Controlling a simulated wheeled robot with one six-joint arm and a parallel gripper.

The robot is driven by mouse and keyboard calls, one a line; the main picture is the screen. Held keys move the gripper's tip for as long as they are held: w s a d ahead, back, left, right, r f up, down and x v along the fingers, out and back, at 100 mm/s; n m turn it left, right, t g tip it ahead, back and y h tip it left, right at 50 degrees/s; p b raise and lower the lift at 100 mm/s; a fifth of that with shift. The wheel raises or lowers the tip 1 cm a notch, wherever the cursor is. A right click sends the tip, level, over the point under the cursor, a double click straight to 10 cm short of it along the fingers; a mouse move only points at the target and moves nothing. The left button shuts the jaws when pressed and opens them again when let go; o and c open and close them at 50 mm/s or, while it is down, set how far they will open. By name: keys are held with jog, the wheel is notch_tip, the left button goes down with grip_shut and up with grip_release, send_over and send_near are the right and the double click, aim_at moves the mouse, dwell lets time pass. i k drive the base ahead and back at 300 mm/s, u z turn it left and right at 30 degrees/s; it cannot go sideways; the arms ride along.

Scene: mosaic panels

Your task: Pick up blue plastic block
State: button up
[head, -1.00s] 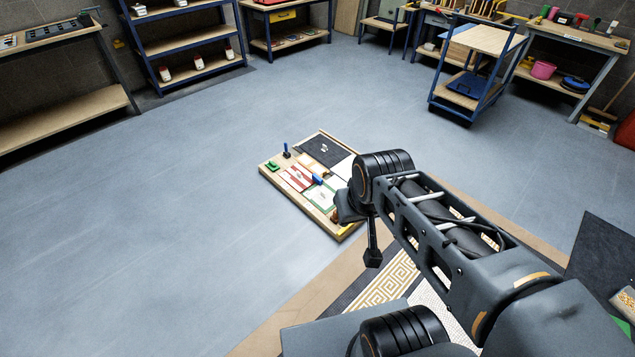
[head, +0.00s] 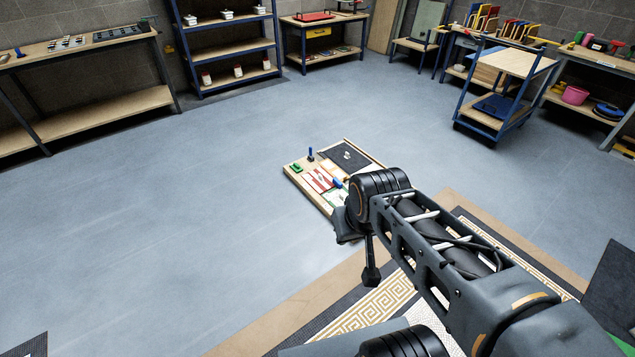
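A low wooden board (head: 309,191) lies on the floor left of my arm. A small blue piece (head: 337,183) lies on it beside a red-and-white panel, close to my arm. A thin blue upright piece (head: 310,154) stands at the board's far left corner. I cannot tell which of the two is the blue plastic block. The end of my arm, with my gripper (head: 346,232), hangs in front of the board's near right part and hides it. The fingers are not clear, so their opening cannot be made out.
A patterned mat (head: 362,305) lies below my arm. The grey floor (head: 180,220) left of the board is clear. A blue trolley (head: 497,110), a blue shelf unit (head: 226,52) and workbenches (head: 85,103) stand along the back.

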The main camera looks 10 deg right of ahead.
aim_at(336, 181)
jog(key=u, duration=0.55)
jog(key=i, duration=2.95)
jog(key=z, duration=1.6)
jog(key=i, duration=0.85)
jog(key=z, duration=0.85)
